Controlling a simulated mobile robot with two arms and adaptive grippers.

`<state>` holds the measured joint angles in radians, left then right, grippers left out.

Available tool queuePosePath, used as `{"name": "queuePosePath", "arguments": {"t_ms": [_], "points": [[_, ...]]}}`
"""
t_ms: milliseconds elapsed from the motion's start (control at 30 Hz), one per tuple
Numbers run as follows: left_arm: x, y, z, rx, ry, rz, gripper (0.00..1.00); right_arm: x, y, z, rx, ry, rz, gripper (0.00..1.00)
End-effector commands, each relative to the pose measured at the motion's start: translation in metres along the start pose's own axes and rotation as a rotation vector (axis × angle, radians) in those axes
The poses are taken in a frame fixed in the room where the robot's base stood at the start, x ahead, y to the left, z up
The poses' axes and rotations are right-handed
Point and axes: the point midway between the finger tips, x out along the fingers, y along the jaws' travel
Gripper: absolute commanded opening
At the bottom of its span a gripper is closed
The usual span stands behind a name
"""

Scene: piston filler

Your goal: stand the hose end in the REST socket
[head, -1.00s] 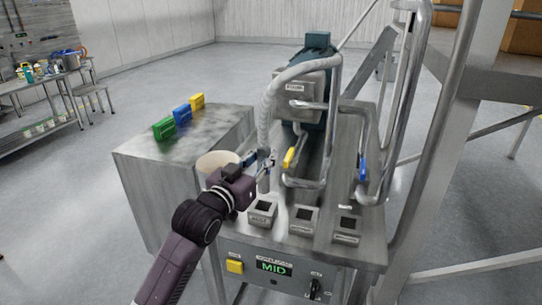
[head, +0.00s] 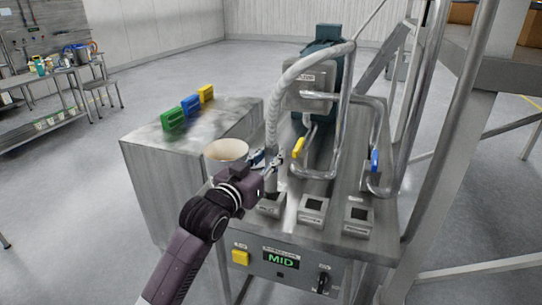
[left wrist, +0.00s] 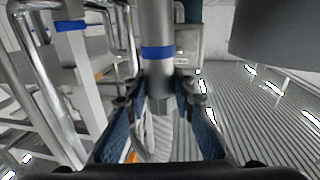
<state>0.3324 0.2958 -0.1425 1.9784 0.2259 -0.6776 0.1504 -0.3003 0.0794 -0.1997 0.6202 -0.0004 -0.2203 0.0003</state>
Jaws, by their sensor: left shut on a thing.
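The corrugated grey hose (head: 285,85) arcs from the filler head down to my left gripper (head: 271,162). My left gripper is shut on the hose end (head: 270,182), a metal tube that hangs about upright. The left wrist view shows the hose end (left wrist: 157,50) with a blue band, between the two fingers (left wrist: 160,103). In the head view its lower end is at the leftmost square socket (head: 270,206) on the machine's front deck; I cannot tell whether it is inside. The socket labels are too small to read. My right gripper is out of view.
Two more square sockets (head: 312,209) (head: 358,218) stand to the right. A cream bowl (head: 226,151) is just left of my gripper. Yellow-handled (head: 299,147) and blue-handled (head: 375,160) valves and steel pipes stand behind. Green, blue and yellow blocks (head: 190,105) sit on the left cabinet.

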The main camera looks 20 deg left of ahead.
Motion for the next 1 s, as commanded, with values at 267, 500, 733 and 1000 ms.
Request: {"name": "queuePosePath", "arguments": {"t_ms": [267, 500, 733, 1000], "points": [[-0.0003, 0.0008, -0.0013, 0.0, 0.003, 0.0, 0.0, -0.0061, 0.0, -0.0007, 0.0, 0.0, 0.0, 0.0], [-0.0003, 0.0008, -0.0005, 0.0, 0.003, 0.0, 0.0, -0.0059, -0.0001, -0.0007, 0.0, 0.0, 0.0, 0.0], [-0.0001, 0.0003, 0.0022, 0.0, 0.003, 0.0, 0.0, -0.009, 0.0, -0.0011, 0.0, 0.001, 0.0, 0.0], [-0.0001, 0.0003, 0.0046, 0.0, 0.003, 0.0, 0.0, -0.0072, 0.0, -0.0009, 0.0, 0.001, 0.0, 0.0]]}}
